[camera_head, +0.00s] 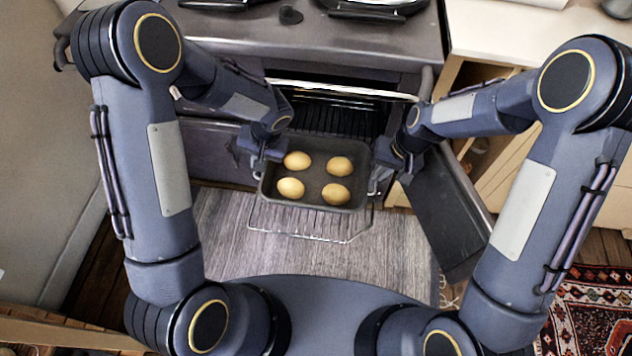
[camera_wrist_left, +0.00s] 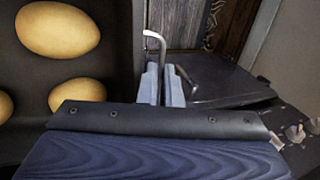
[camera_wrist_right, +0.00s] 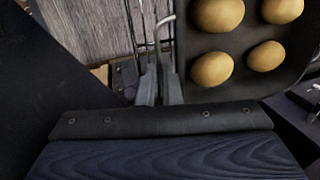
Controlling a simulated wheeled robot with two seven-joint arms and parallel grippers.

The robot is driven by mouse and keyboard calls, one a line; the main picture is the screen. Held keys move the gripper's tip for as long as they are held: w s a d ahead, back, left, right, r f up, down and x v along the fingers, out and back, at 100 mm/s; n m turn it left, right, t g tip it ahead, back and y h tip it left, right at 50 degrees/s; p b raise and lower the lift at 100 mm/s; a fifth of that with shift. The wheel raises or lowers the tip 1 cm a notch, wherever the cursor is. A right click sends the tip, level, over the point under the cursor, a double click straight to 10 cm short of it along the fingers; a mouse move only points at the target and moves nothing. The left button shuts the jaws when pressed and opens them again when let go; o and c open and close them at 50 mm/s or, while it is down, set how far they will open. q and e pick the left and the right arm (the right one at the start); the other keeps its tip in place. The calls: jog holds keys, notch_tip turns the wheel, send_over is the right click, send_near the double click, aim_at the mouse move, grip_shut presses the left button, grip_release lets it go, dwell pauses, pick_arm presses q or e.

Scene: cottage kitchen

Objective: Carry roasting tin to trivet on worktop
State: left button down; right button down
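The roasting tin (camera_head: 315,181) is dark, rectangular and holds several round golden potatoes. It is in front of the open oven, above the pulled-out wire rack (camera_head: 293,234); I cannot tell whether it touches the rack. My left gripper (camera_head: 261,164) is at the tin's left side. In the left wrist view its fingers (camera_wrist_left: 163,88) are close together on a thin wire handle. My right gripper (camera_head: 380,176) is at the right side, and its fingers (camera_wrist_right: 160,86) are close together on the other wire handle. I cannot make out a trivet.
The oven cavity (camera_head: 330,112) is open behind the tin. The dark oven door (camera_head: 447,215) is swung open at the right. The cooker top (camera_head: 310,38) is above it. A pale worktop (camera_head: 530,32) lies at the upper right, mostly clear where visible. A grey mat (camera_head: 330,262) covers the floor.

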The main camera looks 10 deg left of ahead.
pick_arm(q)
jog(key=shift+w, duration=0.15)
pick_arm(e)
jog(key=shift+w, duration=0.15)
dwell(0.4)
